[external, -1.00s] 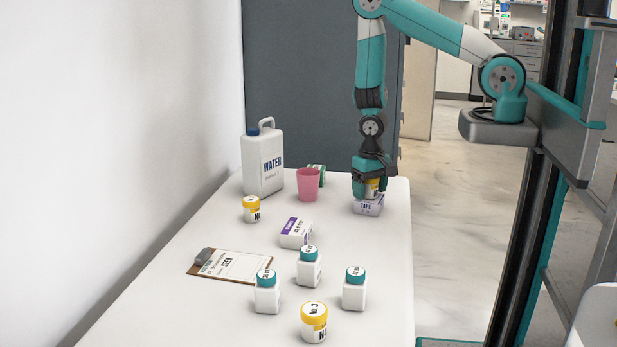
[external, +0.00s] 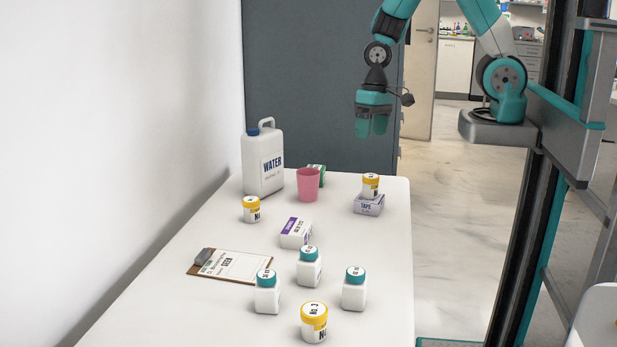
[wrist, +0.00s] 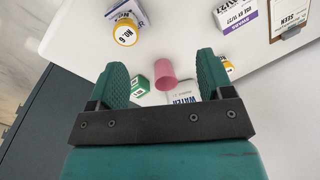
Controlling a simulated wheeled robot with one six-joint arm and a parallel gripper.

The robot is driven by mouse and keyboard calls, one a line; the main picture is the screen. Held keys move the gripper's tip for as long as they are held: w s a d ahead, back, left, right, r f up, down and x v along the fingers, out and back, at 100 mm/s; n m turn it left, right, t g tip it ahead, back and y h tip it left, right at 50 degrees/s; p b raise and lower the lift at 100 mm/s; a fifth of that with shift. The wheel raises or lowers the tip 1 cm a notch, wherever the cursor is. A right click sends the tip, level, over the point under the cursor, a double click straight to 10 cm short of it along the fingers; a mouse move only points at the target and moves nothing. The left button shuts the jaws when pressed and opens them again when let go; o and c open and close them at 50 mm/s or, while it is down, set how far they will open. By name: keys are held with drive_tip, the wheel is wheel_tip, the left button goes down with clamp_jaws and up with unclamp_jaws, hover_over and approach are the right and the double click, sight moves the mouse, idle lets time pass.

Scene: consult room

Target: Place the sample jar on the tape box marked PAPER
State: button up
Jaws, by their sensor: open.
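A sample jar (external: 371,186) with a yellow lid stands upright on a white and purple box printed TAPE (external: 368,206) near the table's far right corner. The smaller print on the box is too small to read. In the wrist view the jar's lid (wrist: 125,32) reads NO.6, and the box (wrist: 128,12) shows partly behind it. My gripper (external: 373,130) is open and empty, well above the jar and apart from it. Its two spread fingers also show in the wrist view (wrist: 161,65).
A pink cup (external: 308,185), a green box (external: 318,171) and a water jug (external: 263,163) stand left of the box. Two more yellow-lidded jars (external: 251,209) (external: 314,323), another purple-banded box (external: 297,233), teal-capped bottles (external: 309,268) and a clipboard (external: 232,266) are on the table.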

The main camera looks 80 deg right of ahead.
drive_tip(key=s+a+r+n+y, duration=0.2)
drive_tip(key=s+a+r+n, duration=1.1)
drive_tip(key=r, duration=0.3)
drive_tip(key=shift+s+r+g+y, duration=0.15)
drive_tip(key=shift+g+y, duration=0.15)
drive_tip(key=shift+y, duration=0.1)
